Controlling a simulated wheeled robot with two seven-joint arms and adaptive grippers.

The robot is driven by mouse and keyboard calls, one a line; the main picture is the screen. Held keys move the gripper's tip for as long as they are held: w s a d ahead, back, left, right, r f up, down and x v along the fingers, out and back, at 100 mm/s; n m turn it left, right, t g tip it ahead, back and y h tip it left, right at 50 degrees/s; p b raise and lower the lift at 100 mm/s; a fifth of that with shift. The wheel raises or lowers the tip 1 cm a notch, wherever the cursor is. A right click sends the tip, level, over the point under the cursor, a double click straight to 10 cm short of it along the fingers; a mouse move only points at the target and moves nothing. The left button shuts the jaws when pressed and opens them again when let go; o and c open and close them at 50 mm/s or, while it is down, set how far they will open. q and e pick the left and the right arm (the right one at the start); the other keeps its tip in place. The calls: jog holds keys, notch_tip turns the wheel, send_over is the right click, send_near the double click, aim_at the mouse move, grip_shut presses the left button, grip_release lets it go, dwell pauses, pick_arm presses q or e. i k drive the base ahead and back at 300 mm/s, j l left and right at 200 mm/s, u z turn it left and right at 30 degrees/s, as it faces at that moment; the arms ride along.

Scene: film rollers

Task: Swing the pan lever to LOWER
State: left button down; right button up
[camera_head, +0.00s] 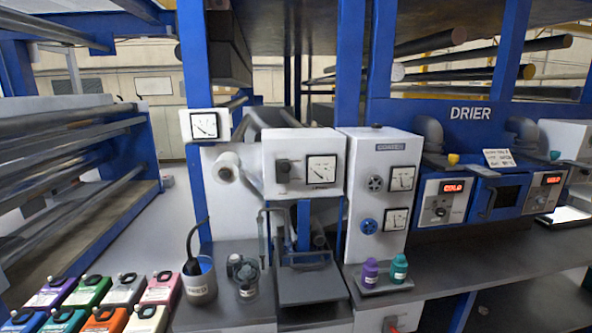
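Neither of my grippers is in view. I cannot make out a lever marked LOWER; any such lettering is too small to read. In the middle stands the coater, a white machine with a labelled right cabinet (378,195). A dark grey flat pan-like tray (312,287) sits low at its front, below a blue frame. A white box (270,185) above it carries a dial gauge (321,169) and a small black knob or handle (284,166). A small red part (393,328) shows at the bottom edge, mostly cut off; I cannot tell what it is.
A grey pot (199,288) with a dark tool and a small pump-like device (243,276) stand left of the tray. A purple bottle (370,272) and a teal bottle (398,268) stand right. Several coloured boxes (91,291) lie lower left. The drier (470,150) is right.

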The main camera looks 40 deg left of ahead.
aim_at(285, 168)
jog(key=u, duration=1.4)
